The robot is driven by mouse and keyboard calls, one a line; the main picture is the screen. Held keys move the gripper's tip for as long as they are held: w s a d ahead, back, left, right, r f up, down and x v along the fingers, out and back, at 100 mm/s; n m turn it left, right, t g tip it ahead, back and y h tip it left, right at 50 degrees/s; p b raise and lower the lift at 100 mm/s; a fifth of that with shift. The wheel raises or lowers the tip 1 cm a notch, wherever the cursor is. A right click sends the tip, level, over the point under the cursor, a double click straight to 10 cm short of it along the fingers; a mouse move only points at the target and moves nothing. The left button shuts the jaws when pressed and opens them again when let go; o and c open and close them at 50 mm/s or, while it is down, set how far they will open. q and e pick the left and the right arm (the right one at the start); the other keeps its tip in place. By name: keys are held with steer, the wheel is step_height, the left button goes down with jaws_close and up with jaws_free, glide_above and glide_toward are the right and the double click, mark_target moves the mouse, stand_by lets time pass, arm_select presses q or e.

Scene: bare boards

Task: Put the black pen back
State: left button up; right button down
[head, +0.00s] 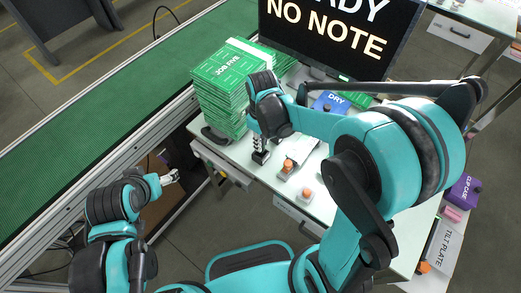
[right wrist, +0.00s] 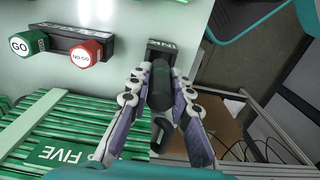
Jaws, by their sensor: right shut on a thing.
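The black pen (right wrist: 160,88) is a dark cylinder between the two fingers of my right gripper (right wrist: 158,108) in the right wrist view. My right gripper is shut on it. A small black block marked INK (right wrist: 160,46) is just beyond the pen. In the head view my right gripper (head: 259,143) points down over a small black block (head: 260,157) beside the green stack. The pen cannot be made out there, and whether it touches the block is unclear. My left gripper (head: 170,178) is at the lower left, away from the table, too small to read its opening.
A stack of green boards (head: 222,78) stands left of my right gripper. A holder with GO (right wrist: 27,43) and NO GO (right wrist: 86,53) knobs is near. A monitor (head: 335,35) stands behind, a green conveyor (head: 100,105) at left. A purple clip case (head: 462,192) is at far right.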

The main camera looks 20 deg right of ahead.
steer(key=shift+w+a+f, duration=0.1)
steer(key=shift+w+f, duration=0.05)
steer(key=shift+f, duration=0.05)
step_height(320, 180, down, 4)
steer(key=shift+r+b, duration=0.1)
steer(key=shift+b, duration=0.9)
steer(key=c, duration=1.4)
jaws_free()
